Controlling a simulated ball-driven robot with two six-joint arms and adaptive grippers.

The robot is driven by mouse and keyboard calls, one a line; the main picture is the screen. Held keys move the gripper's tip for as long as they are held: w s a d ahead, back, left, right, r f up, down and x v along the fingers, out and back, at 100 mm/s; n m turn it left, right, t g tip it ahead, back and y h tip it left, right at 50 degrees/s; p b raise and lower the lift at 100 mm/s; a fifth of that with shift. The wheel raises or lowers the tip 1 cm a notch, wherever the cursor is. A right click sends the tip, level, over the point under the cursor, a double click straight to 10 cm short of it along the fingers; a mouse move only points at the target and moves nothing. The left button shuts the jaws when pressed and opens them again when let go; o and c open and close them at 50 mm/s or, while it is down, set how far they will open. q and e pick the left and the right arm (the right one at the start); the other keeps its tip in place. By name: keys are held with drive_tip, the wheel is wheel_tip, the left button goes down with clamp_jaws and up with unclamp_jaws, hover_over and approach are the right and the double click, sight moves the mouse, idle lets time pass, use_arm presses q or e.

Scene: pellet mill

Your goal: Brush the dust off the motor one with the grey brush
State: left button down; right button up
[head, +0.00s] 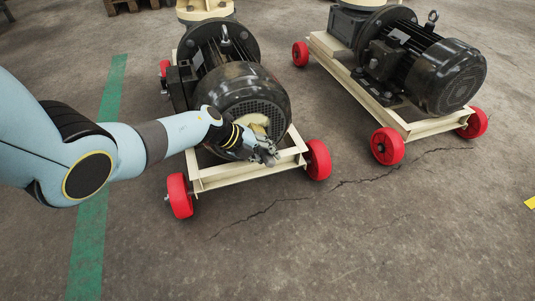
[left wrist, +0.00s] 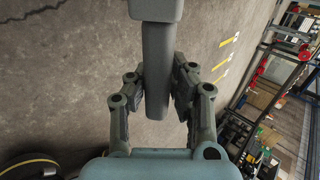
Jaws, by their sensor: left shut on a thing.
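A dark motor (head: 240,85) with a grille on its near end sits on a cream cart at the left. A second dark motor (head: 450,75) sits on a similar cart at the right; I see no label telling which is motor one. My left gripper (head: 264,152) is at the near end of the left motor. A pale patch (head: 258,121) shows on the grille just above it. In the left wrist view, the gripper (left wrist: 157,95) is shut on the handle of the grey brush (left wrist: 155,60). The brush's wider end is cut off by the top edge. My right gripper is not in view.
The left cart (head: 225,178) and right cart (head: 435,127) stand on red wheels, with a gap of floor between them. A green stripe (head: 92,225) runs along the left. The cracked concrete in front is clear. Shelving (left wrist: 265,100) shows in the left wrist view.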

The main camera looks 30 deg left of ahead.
use_arm(q)
drive_tip(key=shift+s+a+r+p, duration=0.1)
drive_tip(key=shift+s+a+p, duration=0.3)
drive_tip(key=shift+s+a, duration=0.6)
drive_tip(key=shift+d, duration=0.1)
idle(0.4)
idle(0.5)
drive_tip(key=c, duration=1.7)
unclamp_jaws()
clamp_jaws()
